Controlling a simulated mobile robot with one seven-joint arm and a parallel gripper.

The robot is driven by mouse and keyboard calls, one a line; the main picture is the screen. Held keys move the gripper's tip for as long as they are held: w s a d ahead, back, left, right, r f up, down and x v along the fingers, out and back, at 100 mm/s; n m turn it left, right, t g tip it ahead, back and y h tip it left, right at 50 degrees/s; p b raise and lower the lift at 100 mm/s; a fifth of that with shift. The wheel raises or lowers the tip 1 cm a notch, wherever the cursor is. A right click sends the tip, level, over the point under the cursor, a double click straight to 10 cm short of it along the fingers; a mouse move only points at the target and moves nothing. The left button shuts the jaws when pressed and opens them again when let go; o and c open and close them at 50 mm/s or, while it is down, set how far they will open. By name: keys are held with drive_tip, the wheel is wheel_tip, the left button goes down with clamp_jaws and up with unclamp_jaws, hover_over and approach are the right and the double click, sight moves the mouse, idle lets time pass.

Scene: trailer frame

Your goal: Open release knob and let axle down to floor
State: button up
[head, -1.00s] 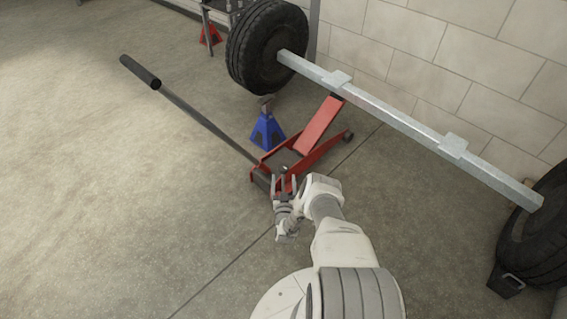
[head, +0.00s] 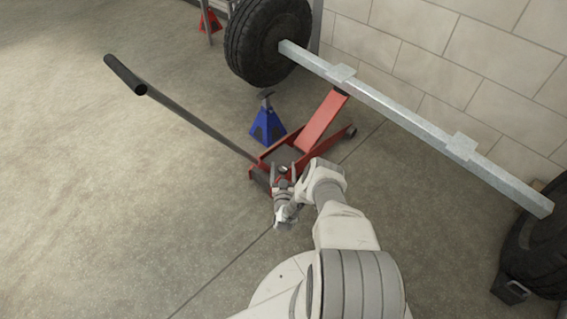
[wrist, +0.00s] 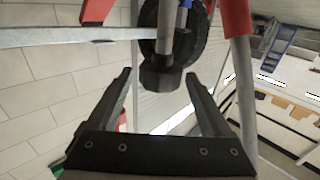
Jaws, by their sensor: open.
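The silver axle beam (head: 405,122) runs from the left tyre (head: 268,48) toward the lower right. The raised red lift arm of the floor jack (head: 322,122) reaches up under it. The jack's long dark handle (head: 195,122) leans to the upper left. My gripper (head: 283,170) is at the jack's rear end, near the handle base. In the wrist view its two fingers (wrist: 158,74) are apart. A dark knob-like end (wrist: 160,79) on a grey shaft shows between and beyond the fingertips. Contact is not clear.
A blue jack stand (head: 268,127) stands on the floor left of the lift arm. Another tyre (head: 538,245) is at the right end, with a dark chock-like block (head: 510,288) by it. A block wall is behind. The floor at left is clear.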

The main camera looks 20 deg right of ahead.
drive_tip(key=shift+w+d, duration=0.15)
drive_tip(key=shift+w, duration=0.1)
clamp_jaws()
idle(0.4)
